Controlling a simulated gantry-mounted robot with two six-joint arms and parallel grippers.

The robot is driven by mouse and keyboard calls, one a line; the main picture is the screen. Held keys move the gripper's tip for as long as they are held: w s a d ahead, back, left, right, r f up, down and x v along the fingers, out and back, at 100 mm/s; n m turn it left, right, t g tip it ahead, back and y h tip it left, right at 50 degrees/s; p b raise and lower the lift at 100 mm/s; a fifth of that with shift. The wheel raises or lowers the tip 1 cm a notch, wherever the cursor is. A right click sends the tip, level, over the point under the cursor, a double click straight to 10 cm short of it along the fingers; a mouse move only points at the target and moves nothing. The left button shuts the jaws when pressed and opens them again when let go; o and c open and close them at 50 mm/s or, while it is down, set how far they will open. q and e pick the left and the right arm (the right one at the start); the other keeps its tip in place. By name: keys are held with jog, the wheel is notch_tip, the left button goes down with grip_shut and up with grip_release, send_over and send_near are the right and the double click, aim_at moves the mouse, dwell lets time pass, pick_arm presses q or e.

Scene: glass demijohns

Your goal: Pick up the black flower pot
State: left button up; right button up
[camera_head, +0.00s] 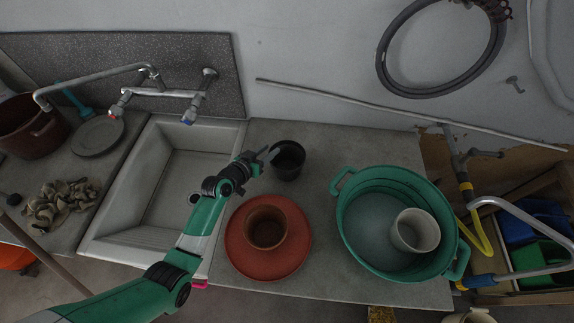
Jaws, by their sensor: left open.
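The black flower pot (288,161) stands upright on the grey counter, right of the sink and near the wall. Its open top faces up and it looks dark inside. My left gripper (266,158) is at the left side of the pot, with its jaws open and pointing toward it. The fingertips are close to the pot's left rim; I cannot tell whether they touch it. My right gripper does not show.
A terracotta pot (266,228) on a red saucer (298,259) stands in front of the black pot. A green tub (357,245) holding a white pot (415,231) is to the right. The sink (150,195) with its faucet (160,91) is left. Bare counter lies between pot and tub.

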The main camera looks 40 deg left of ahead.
pick_arm(q)
jog(key=shift+x, duration=1.15)
grip_shut()
dwell(0.5)
